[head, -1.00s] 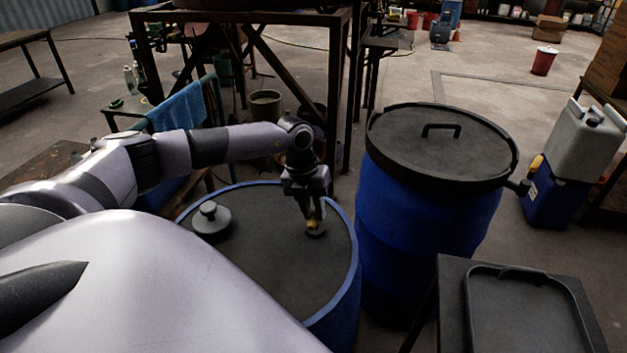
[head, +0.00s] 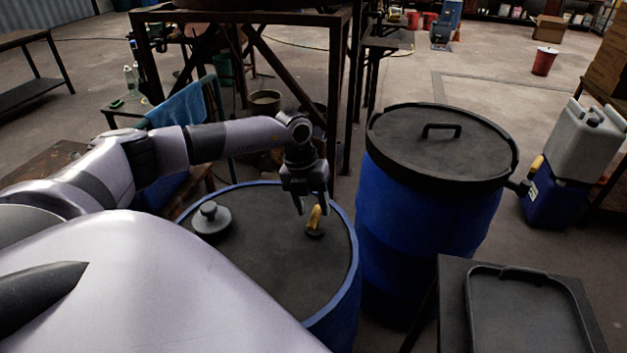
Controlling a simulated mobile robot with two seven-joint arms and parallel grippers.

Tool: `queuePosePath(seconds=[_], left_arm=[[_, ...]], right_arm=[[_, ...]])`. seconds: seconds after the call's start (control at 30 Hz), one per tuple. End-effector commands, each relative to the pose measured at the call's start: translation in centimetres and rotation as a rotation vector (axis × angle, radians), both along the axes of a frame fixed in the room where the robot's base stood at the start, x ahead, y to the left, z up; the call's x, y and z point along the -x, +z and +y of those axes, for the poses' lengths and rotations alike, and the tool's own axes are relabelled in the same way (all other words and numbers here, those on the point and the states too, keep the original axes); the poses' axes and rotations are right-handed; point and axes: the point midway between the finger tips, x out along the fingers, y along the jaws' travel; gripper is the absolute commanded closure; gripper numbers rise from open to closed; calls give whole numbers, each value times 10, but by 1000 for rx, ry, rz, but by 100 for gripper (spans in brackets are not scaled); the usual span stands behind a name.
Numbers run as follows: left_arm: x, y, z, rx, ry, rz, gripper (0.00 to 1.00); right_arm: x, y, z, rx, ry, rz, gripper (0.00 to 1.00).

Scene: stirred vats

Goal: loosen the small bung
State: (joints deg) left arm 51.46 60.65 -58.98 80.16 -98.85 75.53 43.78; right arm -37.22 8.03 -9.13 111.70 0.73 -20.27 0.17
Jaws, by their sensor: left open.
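A larger grey bung (head: 210,221) sits on the left of the same drum top. My right gripper is out of view.
A lidded blue drum (head: 430,220) with a black handle stands close on the right. A black tray (head: 525,310) lies on a stand at the front right. A dark metal frame (head: 340,90) rises behind the near drum.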

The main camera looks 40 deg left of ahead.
Motion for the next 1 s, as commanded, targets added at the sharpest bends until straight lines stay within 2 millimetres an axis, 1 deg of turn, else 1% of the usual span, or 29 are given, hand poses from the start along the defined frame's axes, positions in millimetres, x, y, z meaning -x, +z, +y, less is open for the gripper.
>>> queuePosePath(seconds=[0.1, 0.2, 0.3, 0.4, 0.53, 1.0], left_arm=[[1, 20, 4, 0, 1, -6, 52], [3, 36, 7, -2, 1, -5, 52], [4, 49, 9, -1, 1, -5, 52], [5, 56, 10, 0, 2, -3, 52], [6, 59, 11, 0, 2, -2, 52], [6, 58, 10, 0, 1, -2, 52]], right_arm=[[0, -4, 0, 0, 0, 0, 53], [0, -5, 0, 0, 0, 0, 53], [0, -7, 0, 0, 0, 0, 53], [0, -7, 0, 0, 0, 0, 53], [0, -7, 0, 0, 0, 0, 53], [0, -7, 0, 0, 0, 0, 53]])
